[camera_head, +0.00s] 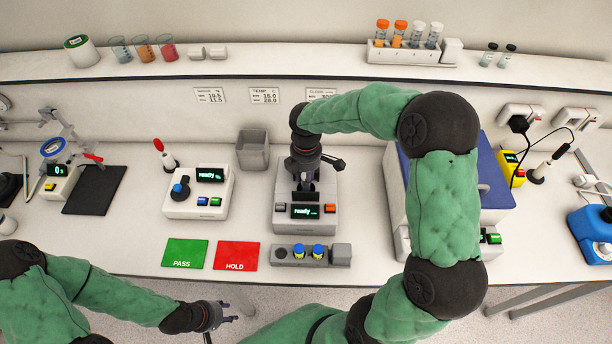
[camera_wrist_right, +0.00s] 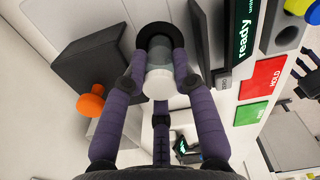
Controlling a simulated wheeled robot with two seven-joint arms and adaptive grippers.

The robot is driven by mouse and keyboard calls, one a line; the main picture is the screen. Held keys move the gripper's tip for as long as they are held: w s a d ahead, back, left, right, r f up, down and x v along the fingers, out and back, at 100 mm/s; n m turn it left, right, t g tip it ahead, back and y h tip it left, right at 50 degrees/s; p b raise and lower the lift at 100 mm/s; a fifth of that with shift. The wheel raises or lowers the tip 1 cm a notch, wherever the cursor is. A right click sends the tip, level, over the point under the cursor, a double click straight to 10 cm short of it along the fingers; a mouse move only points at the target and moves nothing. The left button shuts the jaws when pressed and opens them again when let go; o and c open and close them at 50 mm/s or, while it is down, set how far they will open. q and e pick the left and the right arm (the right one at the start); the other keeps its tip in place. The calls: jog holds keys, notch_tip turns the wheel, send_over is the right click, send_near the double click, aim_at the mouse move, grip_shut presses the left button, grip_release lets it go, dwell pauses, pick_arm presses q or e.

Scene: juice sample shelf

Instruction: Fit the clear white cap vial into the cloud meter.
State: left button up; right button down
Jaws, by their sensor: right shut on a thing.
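The cloud meter (camera_head: 283,218), taken to be the grey instrument in the middle, has a lit "ready" display. My right gripper (camera_head: 304,184) is above it, pointing down. In the wrist view its fingers (camera_wrist_right: 160,82) are shut around the clear vial (camera_wrist_right: 182,60), whose white cap (camera_wrist_right: 160,85) faces the camera. The vial's far end is at a dark round ring (camera_wrist_right: 157,30) on the meter; how deep it sits is hidden. A dark flap (camera_wrist_right: 85,55) with an orange knob (camera_wrist_right: 91,105) stands beside it. My left gripper (camera_head: 222,312) is open and empty off the bench's front edge.
A small rack (camera_head: 280,257) with blue-capped vials stands in front of the meter. Green PASS (camera_head: 184,250) and red HOLD (camera_head: 236,252) mats lie left of it. A grey bin (camera_head: 253,155) stands behind, a blue-lidded box (camera_head: 490,190) to the right. A vial rack (camera_head: 410,54) is on the shelf.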

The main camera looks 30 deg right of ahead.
jog(key=shift+f+b, duration=0.95)
jog(key=shift+f, duration=0.9)
dwell(0.7)
jog(key=shift+s+a+f, duration=0.15)
jog(key=shift+s+f, duration=0.05)
dwell(0.6)
jog(key=c, duration=0.9)
grip_release()
jog(key=shift+f, duration=0.15)
jog(key=r, duration=1.2)
jog(key=shift+w+r, duration=0.3)
jog(key=shift+r, duration=0.1)
jog(key=shift+d, duration=0.2)
